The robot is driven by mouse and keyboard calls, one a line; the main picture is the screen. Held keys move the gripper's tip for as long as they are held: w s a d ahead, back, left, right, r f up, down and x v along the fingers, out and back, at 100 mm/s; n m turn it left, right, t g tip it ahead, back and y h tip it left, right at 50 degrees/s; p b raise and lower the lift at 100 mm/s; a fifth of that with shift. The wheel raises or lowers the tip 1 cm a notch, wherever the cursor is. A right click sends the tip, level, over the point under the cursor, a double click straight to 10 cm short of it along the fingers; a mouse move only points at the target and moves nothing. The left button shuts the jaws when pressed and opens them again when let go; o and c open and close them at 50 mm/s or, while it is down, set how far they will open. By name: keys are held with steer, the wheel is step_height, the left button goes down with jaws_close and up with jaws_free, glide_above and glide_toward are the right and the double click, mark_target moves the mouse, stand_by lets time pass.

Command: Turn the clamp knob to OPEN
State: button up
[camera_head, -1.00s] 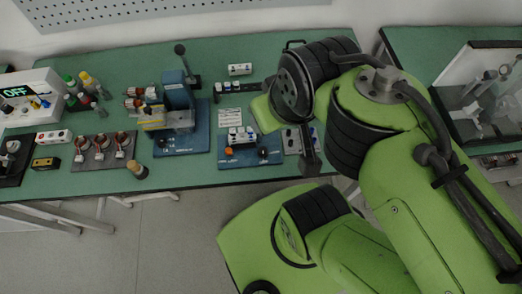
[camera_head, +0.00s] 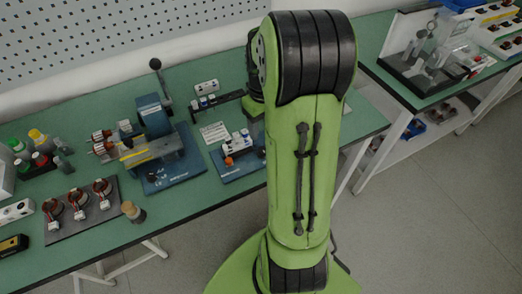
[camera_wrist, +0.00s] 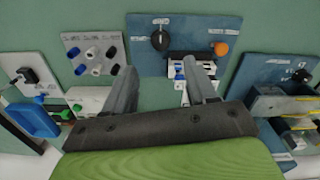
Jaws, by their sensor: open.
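In the wrist view a black knob (camera_wrist: 160,39) stands on a blue base plate (camera_wrist: 143,23); its labels are too small to read. An orange button (camera_wrist: 221,47) and a white block unit (camera_wrist: 190,75) share that plate. My gripper (camera_wrist: 160,68) is open and empty, its fingers pointing toward this plate; the knob shows beyond the gap between them, apart from both. In the head view the plate (camera_head: 224,172) and orange button (camera_head: 229,161) show beside my arm, which hides the knob and my gripper. A second blue base with a black knob (camera_wrist: 300,76) is at the right of the wrist view.
A grey plate with several coloured caps (camera_wrist: 94,54) and a plate with a black knob (camera_wrist: 28,76) lie left in the wrist view. In the head view the lever press (camera_head: 155,118) stands left of the plate, with a tray of stators (camera_head: 78,210) farther left.

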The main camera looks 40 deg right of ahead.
mark_target(263, 149)
step_height(263, 149, down, 10)
steer(key=b, duration=0.2)
steer(key=shift+b, duration=0.3)
steer(key=shift+c, duration=0.2)
steer(key=shift+r, duration=0.1)
steer(key=c, duration=1)
